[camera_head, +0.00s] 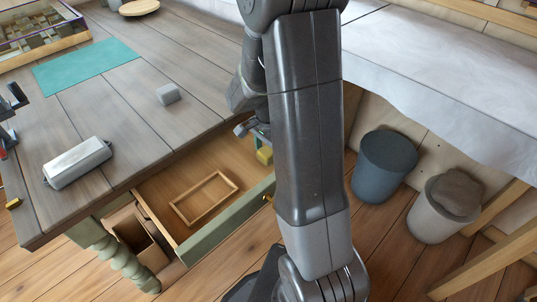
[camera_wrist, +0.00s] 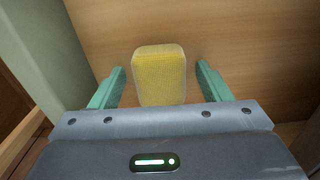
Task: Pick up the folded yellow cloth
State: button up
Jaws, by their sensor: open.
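The folded yellow cloth (camera_wrist: 160,76) is a thick rounded block in the wrist view, lying on the wooden bottom of the open drawer. My gripper (camera_wrist: 160,87) is open, with one teal finger on each side of the cloth and a gap showing on both sides. In the head view a small part of the cloth (camera_head: 265,155) shows beside my arm, at the right end of the drawer (camera_head: 228,230). My arm hides most of that end, and the fingertips are hidden there.
The drawer's green front wall runs close to my gripper. A thin wooden frame (camera_head: 204,198) lies in the drawer. On the table are a metal box (camera_head: 77,163), a grey block (camera_head: 168,94) and a teal mat (camera_head: 86,66). Two bins (camera_head: 384,166) stand on the floor at right.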

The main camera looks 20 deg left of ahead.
jog(key=c, duration=1.1)
jog(key=shift+o, duration=0.2)
notch_tip(320, 180, up, 10)
jog(key=shift+r+p, duration=0.1)
jog(key=shift+p, duration=1)
